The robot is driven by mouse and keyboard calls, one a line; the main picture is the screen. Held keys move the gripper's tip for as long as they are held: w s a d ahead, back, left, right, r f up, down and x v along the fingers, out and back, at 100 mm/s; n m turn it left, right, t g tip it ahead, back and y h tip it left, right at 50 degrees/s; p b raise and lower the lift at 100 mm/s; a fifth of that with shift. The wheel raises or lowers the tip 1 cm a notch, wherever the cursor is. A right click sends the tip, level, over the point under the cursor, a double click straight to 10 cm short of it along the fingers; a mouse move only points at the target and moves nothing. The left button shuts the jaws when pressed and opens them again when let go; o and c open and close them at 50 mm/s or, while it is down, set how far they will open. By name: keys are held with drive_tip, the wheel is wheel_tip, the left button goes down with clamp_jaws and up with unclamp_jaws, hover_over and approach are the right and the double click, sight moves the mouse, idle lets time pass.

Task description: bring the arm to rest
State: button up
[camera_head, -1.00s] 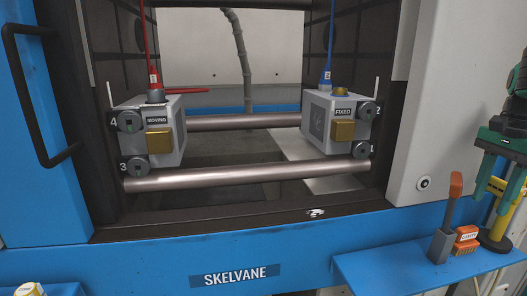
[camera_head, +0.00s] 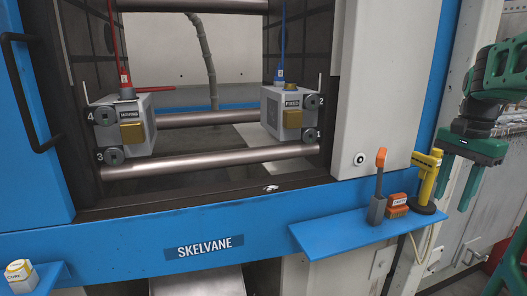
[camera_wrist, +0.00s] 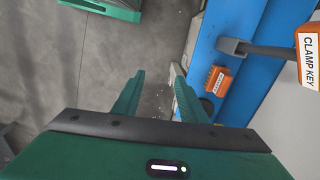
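My gripper (camera_head: 458,182) is at the right of the head view, pointing down, to the right of the blue shelf. Its two green fingers are apart with nothing between them. In the wrist view the open fingers (camera_wrist: 160,95) hang over grey floor, with the shelf edge to their right.
The blue shelf (camera_head: 330,237) holds an orange-handled clamp key (camera_head: 378,185), an orange brush-like block (camera_head: 397,206) and a yellow tool (camera_head: 428,180) close to my gripper. The blue machine has a moving block (camera_head: 124,117) and a fixed block (camera_head: 289,110) on rails. A small labelled pot (camera_head: 19,275) stands lower left.

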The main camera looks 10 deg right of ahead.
drive_tip(key=s+a+f+n, duration=1)
drive_tip(key=s+a+f, duration=0.2)
drive_tip(key=a, duration=0.3)
drive_tip(key=shift+s+a+f, duration=0.15)
drive_tip(key=shift+a+f, duration=0.25)
drive_tip(key=shift+f, duration=0.2)
drive_tip(key=shift+w+f, duration=0.2)
drive_tip(key=shift+w, duration=0.45)
